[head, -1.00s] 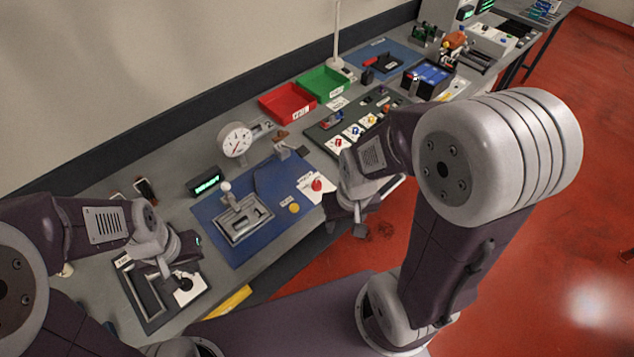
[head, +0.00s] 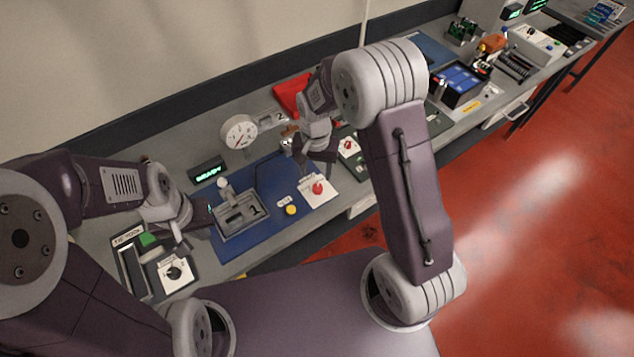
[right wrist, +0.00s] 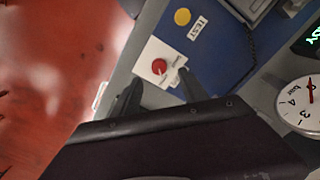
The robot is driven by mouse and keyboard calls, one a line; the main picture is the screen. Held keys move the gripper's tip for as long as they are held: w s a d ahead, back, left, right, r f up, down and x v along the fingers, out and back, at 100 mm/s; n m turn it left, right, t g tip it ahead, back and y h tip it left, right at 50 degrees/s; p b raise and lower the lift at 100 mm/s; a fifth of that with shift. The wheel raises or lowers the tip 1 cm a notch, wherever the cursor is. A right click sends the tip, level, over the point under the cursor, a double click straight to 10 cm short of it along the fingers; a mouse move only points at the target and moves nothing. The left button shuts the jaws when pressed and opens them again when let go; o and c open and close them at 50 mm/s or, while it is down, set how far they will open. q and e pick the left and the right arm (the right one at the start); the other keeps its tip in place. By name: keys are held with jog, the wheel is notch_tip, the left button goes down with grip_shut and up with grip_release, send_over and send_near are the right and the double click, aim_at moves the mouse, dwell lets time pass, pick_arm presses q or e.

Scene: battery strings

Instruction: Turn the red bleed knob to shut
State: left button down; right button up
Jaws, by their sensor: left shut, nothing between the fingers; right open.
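The red bleed knob (head: 318,188) sits on a white plate (head: 325,199) at the right end of the blue mat. In the right wrist view the red knob (right wrist: 159,67) lies just beyond the fingertips, between them. My right gripper (head: 322,168) is open and empty, above and slightly behind the knob in the head view; its two dark fingers show in the right wrist view (right wrist: 158,90). I see no contact with the knob. My left gripper (head: 186,236) is shut and empty, over the left part of the bench near a black tray.
A yellow button (head: 291,210) sits left of the knob, with a grey lever fixture (head: 239,213) further left. A round gauge (head: 239,131) and a green display (head: 207,171) stand behind. A red bin (head: 290,95) is partly hidden by my right arm.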

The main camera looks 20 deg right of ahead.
aim_at(318, 186)
jog(key=f, duration=0.4)
jog(key=d+f+p, duration=0.1)
jog(key=f, duration=0.2)
jog(key=shift+w+f, duration=0.1)
jog(key=shift+w, duration=0.3)
jog(key=shift+s+a+f, duration=0.2)
jog(key=shift+f, duration=0.4)
jog(key=shift+w, duration=0.1)
grip_shut()
